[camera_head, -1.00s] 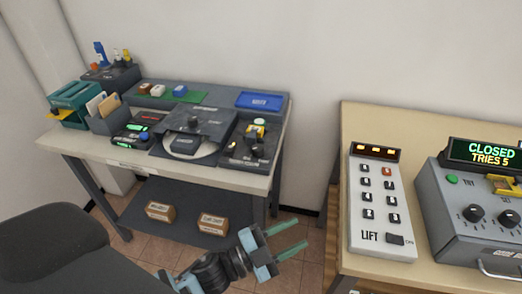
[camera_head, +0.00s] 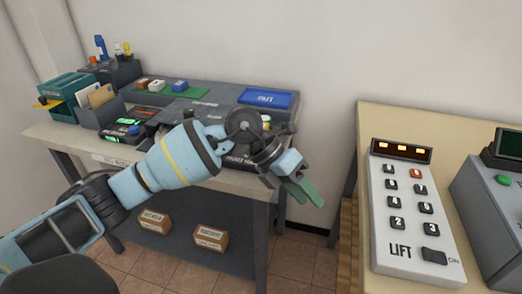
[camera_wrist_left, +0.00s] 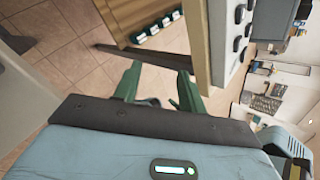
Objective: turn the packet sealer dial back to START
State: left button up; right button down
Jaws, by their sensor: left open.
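My left gripper (camera_head: 304,192) hangs open and empty in front of the right end of the dark workbench, with its green fingers pointing down and right. In the left wrist view the two fingers (camera_wrist_left: 157,70) stand apart with nothing between them. A dark unit (camera_head: 238,161) at the bench's right end is mostly hidden behind my left arm. Only a strip of its label and a small part of its top show. I cannot make out a packet sealer dial or a START mark. My right gripper is not in view.
A lift panel (camera_head: 412,215) with numbered buttons lies on the wooden table (camera_head: 372,120) at right, beside a grey box (camera_head: 490,215) cut off by the frame. A blue tray (camera_head: 267,98) sits on the bench. Two cardboard boxes (camera_head: 210,237) stand on its lower shelf.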

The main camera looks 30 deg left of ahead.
pick_arm(q)
jog(key=w+a+r+y, duration=0.1)
jog(key=a, duration=0.2)
jog(key=w+a+r+t+y+b, duration=0.1)
jog(key=w+a+y, duration=0.1)
jog(key=a, duration=0.1)
jog(key=w+a+r+t+y+b, duration=0.1)
jog(key=w+a+y, duration=0.1)
jog(key=a, duration=0.1)
jog(key=shift+a+r+n, duration=0.3)
jog(key=shift+r, duration=0.05)
jog(key=w+a+r+n+t+y+b, duration=0.1)
jog(key=a+r+y+b, duration=0.1)
jog(key=a+r+y, duration=0.4)
jog(key=shift+w+a+f+t+h+b, duration=0.15)
jog(key=shift+w+f+h, duration=0.35)
jog(key=shift+f, duration=0.85)
jog(key=shift+w+a+f+t+h+b, duration=0.15)
jog(key=shift+w+f+h, duration=0.35)
jog(key=shift+f, duration=0.9)
jog(key=shift+w+a+f+h+b, duration=0.1)
jog(key=shift+w+f+h+b, duration=0.2)
jog(key=shift+w+f, duration=0.7)
jog(key=shift+s+f, duration=0.35)
jog(key=c, duration=0.7)
jog(key=shift+n, duration=0.3)
